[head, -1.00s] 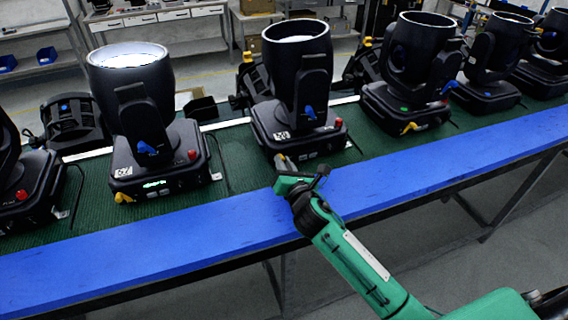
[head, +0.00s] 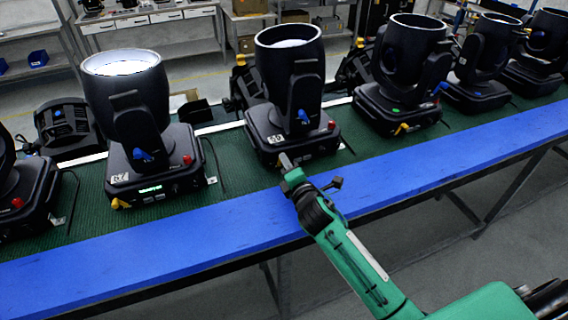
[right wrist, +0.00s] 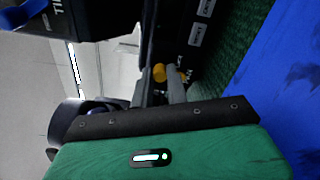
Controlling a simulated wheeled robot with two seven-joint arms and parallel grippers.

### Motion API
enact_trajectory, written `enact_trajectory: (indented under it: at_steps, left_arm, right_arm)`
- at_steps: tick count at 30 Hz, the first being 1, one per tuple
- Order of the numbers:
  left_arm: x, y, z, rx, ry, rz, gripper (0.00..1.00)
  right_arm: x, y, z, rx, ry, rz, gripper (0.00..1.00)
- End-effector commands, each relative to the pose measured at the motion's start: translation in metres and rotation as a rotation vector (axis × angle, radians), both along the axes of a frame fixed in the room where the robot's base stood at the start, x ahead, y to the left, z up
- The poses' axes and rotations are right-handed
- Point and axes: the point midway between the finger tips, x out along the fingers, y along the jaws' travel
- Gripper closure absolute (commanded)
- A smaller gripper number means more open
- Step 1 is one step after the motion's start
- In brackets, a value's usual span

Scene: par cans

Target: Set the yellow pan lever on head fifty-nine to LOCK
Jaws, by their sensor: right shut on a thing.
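Head fifty-nine (head: 290,90) is the black moving-head light in the middle of the row, with a white number label on its base, a blue lever on its yoke and a red knob at the base's right. My right gripper (head: 285,161) reaches the front lower edge of that base. In the right wrist view the yellow pan lever (right wrist: 159,72) shows at the fingertips of my right gripper (right wrist: 166,90), which is shut on it. The lever is hidden behind the gripper in the head view. The lettering beside it is too small to read surely. My left gripper is not in view.
A similar head (head: 140,120) stands to the left and another (head: 405,75) to the right, each with its own yellow lever. They stand on a green mat (head: 235,170). A blue strip (head: 160,235) runs along the bench's front edge. Shelves stand behind.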

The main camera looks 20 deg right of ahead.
Motion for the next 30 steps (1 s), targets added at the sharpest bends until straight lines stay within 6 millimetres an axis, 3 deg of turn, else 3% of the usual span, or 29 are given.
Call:
enact_trajectory:
  at_steps: [13, 30]
  left_arm:
    - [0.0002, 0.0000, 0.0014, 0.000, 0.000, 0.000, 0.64]
    - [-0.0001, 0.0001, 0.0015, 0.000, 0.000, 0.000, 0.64]
  right_arm:
    - [0.0004, -0.0080, -0.0031, 0.233, 0.008, -0.002, 1.00]
    - [0.0004, -0.0088, -0.0038, 0.268, 0.009, -0.002, 1.00]
